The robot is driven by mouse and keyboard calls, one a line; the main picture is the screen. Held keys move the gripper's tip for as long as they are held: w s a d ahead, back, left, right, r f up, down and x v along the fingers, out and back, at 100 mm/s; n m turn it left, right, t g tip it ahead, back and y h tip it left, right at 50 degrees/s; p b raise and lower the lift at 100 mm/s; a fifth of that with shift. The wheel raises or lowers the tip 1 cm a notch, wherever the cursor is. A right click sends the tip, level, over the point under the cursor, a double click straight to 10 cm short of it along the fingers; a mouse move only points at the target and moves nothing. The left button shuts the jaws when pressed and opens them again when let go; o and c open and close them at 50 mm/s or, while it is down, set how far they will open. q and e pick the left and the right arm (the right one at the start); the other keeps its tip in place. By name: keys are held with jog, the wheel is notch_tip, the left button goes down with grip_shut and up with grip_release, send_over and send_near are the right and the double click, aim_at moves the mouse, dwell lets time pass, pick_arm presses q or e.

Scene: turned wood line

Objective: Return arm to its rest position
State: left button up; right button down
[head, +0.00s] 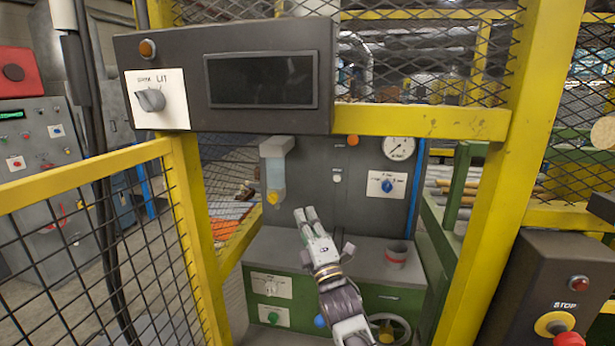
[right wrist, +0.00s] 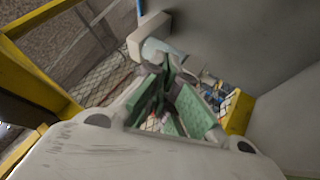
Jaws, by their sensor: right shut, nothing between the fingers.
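My right gripper (head: 306,214) is in the middle of the head view, its arm rising from the bottom edge. It is shut and empty, in front of the grey back panel (head: 322,165) and above the grey ledge of the machine. In the right wrist view its green-padded fingers (right wrist: 172,105) point toward the white and clear dispenser (right wrist: 152,35). In the head view this dispenser (head: 275,170), with a yellow knob, hangs just left of the fingertips, apart from them. My left gripper is not in view.
Yellow posts (head: 190,200) and a mesh gate (head: 90,240) frame the opening, with a dark control box (head: 225,80) above. A stop-button box (head: 550,285) is at lower right.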

jog(key=s+d+f+m+g+h, duration=0.35)
jog(key=d+f+m, duration=0.3)
jog(key=f, duration=0.55)
jog(key=s+d+f+m+g+h, duration=0.3)
jog(key=s+d+f+m+g, duration=0.3)
jog(key=f, duration=0.6)
jog(key=s+d+f+m+g+h, duration=0.1)
jog(key=s+d+f+m+g, duration=0.25)
jog(key=s, duration=0.45)
jog(key=s+d+f+m+g+h, duration=0.1)
jog(key=s+d+f+m+g, duration=0.2)
jog(key=s, duration=0.5)
jog(key=s+d+f+m+g, duration=0.2)
jog(key=s+d+f, duration=0.25)
jog(key=s, duration=0.35)
notch_tip(320, 180, down, 34)
jog(key=s+g, duration=0.2)
jog(key=s, duration=0.1)
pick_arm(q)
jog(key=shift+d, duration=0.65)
pick_arm(e)
jog(key=s+d+f, duration=0.2)
jog(key=s+f, duration=0.7)
jog(key=s, duration=0.1)
jog(key=s+d+f, duration=0.2)
jog(key=s+f, duration=0.8)
jog(key=s, duration=0.1)
jog(key=shift+s+d+f+g+h, duration=0.25)
jog(key=shift+g+h, duration=0.1)
jog(key=shift+g, duration=0.05)
